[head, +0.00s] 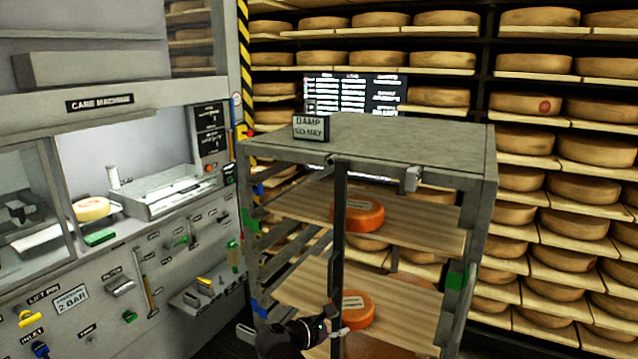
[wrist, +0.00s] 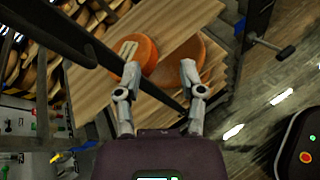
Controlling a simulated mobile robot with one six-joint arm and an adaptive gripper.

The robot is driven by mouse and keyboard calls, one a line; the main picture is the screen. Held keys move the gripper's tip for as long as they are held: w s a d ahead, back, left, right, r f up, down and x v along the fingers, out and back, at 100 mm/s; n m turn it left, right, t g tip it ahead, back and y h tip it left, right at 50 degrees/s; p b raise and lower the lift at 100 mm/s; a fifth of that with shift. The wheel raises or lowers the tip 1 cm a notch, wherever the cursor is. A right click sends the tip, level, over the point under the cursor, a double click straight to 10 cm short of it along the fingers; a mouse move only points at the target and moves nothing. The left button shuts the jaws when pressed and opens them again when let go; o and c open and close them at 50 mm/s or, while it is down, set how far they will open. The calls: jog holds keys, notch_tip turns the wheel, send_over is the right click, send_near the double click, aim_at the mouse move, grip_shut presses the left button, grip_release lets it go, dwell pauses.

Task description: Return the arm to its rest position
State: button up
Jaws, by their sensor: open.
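My gripper (head: 338,327) is at the front of the grey rack (head: 410,140), low in the head view, near the rack's middle upright. In the wrist view my gripper (wrist: 158,80) is open, with its two fingers apart and nothing held between them. An orange cheese wheel (head: 357,309) with a pale label lies on a lower wooden board, just beyond the fingers. It also shows in the wrist view (wrist: 146,50). A second orange wheel (head: 358,213) lies on the upper board (head: 420,222). A browner wheel (wrist: 185,62) shows lower down in the wrist view.
A care machine (head: 100,103) with a pale cheese wheel (head: 92,208) in its opening stands at the left. Shelves full of wheels (head: 545,140) fill the back. The rack's upright (wrist: 95,50) runs close to the fingers. Floor (wrist: 240,110) shows at right in the wrist view.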

jog(key=s+d+f+m+g+y, duration=0.4)
jog(key=d+f+m+y, duration=0.1)
jog(key=m, duration=0.5)
jog(key=s+d+f+m+g+y, duration=0.4)
jog(key=d+f+m+g+y, duration=0.1)
jog(key=m, duration=0.6)
jog(key=shift+d+f+y+p, duration=0.35)
jog(key=shift+d+f, duration=0.55)
jog(key=shift+d, duration=0.5)
